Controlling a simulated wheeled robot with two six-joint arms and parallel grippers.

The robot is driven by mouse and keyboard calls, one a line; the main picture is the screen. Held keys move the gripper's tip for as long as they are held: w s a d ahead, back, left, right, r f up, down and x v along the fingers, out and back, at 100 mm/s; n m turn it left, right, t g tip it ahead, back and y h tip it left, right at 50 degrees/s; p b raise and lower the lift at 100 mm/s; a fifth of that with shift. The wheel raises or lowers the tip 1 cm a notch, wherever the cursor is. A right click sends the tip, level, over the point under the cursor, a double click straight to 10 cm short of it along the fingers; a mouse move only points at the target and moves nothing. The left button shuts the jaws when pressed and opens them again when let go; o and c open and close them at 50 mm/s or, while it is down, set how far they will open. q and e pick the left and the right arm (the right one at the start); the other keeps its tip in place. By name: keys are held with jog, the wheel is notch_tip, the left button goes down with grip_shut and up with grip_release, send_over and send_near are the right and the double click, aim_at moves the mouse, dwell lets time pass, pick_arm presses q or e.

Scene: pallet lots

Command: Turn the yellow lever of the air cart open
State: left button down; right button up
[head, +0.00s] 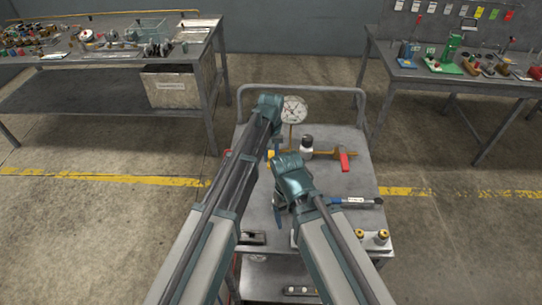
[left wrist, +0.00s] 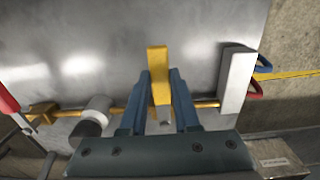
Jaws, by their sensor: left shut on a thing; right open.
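The yellow lever (left wrist: 158,75) sits between the two blue fingers of my left gripper (left wrist: 160,100), which is shut on it. In the left wrist view the lever lies across the thin yellow pipe (left wrist: 205,104). In the head view my left gripper (head: 268,153) is over the left part of the air cart (head: 345,185), and my arms hide most of the lever. My right gripper (head: 278,212) is open over the cart's middle, its fingers partly hidden by its own wrist. A red lever (head: 344,162) stands to the right on the pipe.
A round gauge (head: 293,110) and a white and black fitting (head: 307,144) stand behind my grippers. Workbenches with small parts stand at the back left (head: 110,75) and back right (head: 455,78).

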pick_arm(q)
jog(key=shift+a, duration=0.15)
dwell(0.8)
jog(key=shift+w+a+m, duration=0.1)
jog(key=shift+a+m, duration=0.6)
jog(key=shift+m, duration=0.3)
jog(key=a+m, duration=0.2)
jog(key=shift+w+m, duration=0.3)
jog(key=shift+w, duration=0.1)
jog(key=m, duration=0.1)
jog(key=w+a+m, duration=0.1)
jog(key=shift+w+a+m, duration=0.1)
jog(key=shift+a+m, duration=0.2)
jog(key=shift+m, duration=0.1)
jog(key=m, duration=0.1)
jog(key=w+a+m, duration=0.1)
jog(key=shift+w+a+m, duration=0.2)
jog(key=shift+w+m, duration=0.1)
jog(key=shift+m, duration=0.1)
jog(key=w+m, duration=0.1)
jog(key=m, duration=0.1)
jog(key=w+a+m, duration=0.1)
jog(key=w+m, duration=0.1)
jog(key=shift+a, duration=0.2)
jog(key=shift+w+a+m, duration=0.1)
jog(key=shift+w+m, duration=1.2)
jog(key=shift+m, duration=0.6)
